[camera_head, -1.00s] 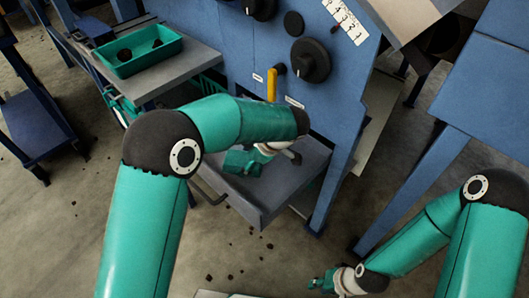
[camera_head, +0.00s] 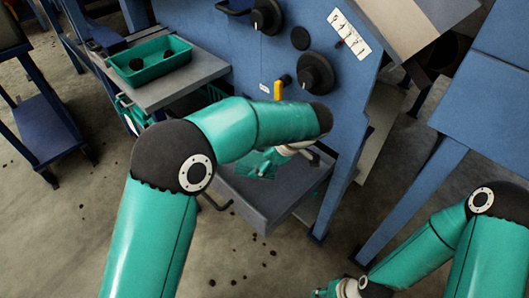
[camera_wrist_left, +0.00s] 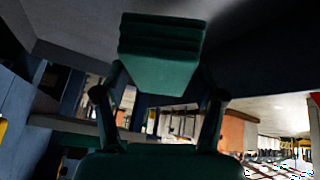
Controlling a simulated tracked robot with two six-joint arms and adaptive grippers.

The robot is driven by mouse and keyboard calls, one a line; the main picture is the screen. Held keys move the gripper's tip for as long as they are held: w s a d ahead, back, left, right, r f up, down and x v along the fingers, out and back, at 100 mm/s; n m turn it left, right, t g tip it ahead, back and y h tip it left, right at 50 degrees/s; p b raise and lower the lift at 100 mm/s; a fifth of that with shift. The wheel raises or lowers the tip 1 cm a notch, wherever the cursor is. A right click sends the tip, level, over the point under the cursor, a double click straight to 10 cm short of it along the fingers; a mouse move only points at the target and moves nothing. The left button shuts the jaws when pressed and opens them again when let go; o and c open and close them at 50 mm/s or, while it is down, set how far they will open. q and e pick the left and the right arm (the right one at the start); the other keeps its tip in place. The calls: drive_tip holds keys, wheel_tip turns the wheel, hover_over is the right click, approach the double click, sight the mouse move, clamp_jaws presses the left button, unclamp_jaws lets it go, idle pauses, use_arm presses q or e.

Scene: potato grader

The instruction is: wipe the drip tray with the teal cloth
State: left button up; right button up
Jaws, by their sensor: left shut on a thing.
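The drip tray (camera_head: 252,204) is a grey, shallow, pulled-out tray low on the front of the blue machine. My left gripper (camera_head: 266,162) is over the tray, partly hidden under my left forearm. In the left wrist view, my left gripper (camera_wrist_left: 160,92) is shut on the folded dark-teal cloth (camera_wrist_left: 165,65), which sits between its fingers. In the head view the cloth is hard to tell from the teal gripper, and I cannot tell whether it touches the tray. My right gripper (camera_head: 328,291) is at the bottom edge, too small and cut off to read.
A teal bin (camera_head: 150,62) with dark lumps stands on a grey shelf (camera_head: 180,83) at the upper left. The blue machine panel has black knobs (camera_head: 315,73) and a yellow handle (camera_head: 279,90) above the tray. A blue leg (camera_head: 340,200) stands right of the tray.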

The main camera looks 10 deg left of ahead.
use_arm(q)
drive_tip(key=shift+r, duration=0.95)
drive_tip(key=shift+p, duration=0.3)
